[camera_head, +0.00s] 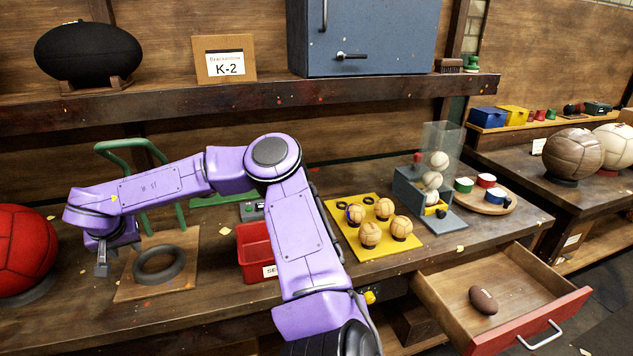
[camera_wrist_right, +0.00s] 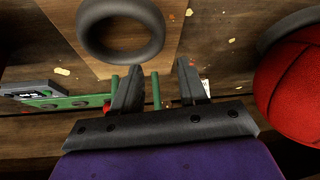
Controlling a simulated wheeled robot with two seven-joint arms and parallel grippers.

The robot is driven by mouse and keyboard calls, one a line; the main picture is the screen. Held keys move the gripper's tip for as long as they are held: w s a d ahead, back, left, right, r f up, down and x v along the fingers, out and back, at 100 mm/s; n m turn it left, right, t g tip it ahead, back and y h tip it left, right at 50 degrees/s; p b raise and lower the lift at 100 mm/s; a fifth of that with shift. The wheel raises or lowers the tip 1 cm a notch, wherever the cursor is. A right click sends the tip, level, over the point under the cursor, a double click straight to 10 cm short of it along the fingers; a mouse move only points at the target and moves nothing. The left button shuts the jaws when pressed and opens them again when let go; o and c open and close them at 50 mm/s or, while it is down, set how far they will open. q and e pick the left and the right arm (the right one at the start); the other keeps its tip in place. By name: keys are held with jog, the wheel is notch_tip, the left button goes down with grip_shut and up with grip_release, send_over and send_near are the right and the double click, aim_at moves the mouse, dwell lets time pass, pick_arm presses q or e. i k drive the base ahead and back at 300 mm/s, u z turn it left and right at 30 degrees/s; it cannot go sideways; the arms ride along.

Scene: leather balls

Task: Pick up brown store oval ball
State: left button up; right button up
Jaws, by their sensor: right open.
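A small brown oval ball (camera_head: 483,300) lies in the open drawer (camera_head: 455,318) at the lower right of the head view. My right gripper (camera_head: 103,264) is far from it, at the left end of the bench, beside a black ring (camera_head: 158,264) on a wooden board. In the right wrist view my right gripper (camera_wrist_right: 159,68) has its fingers apart with nothing between them. The black ring (camera_wrist_right: 120,50) shows beyond the fingertips there. The brown ball is not in the wrist view. My left gripper is not in view.
A large red ball (camera_head: 22,250) stands left of my right gripper. A red bin (camera_head: 255,250), a yellow board (camera_head: 350,244) with several tan balls and a ball dispenser (camera_head: 428,195) stand along the bench. A black oval ball (camera_head: 88,52) rests on the shelf.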

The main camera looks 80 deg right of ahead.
aim_at(481, 298)
jog(key=z, duration=0.2)
jog(key=i, duration=0.35)
jog(key=z, duration=3.95)
jog(key=i, duration=0.5)
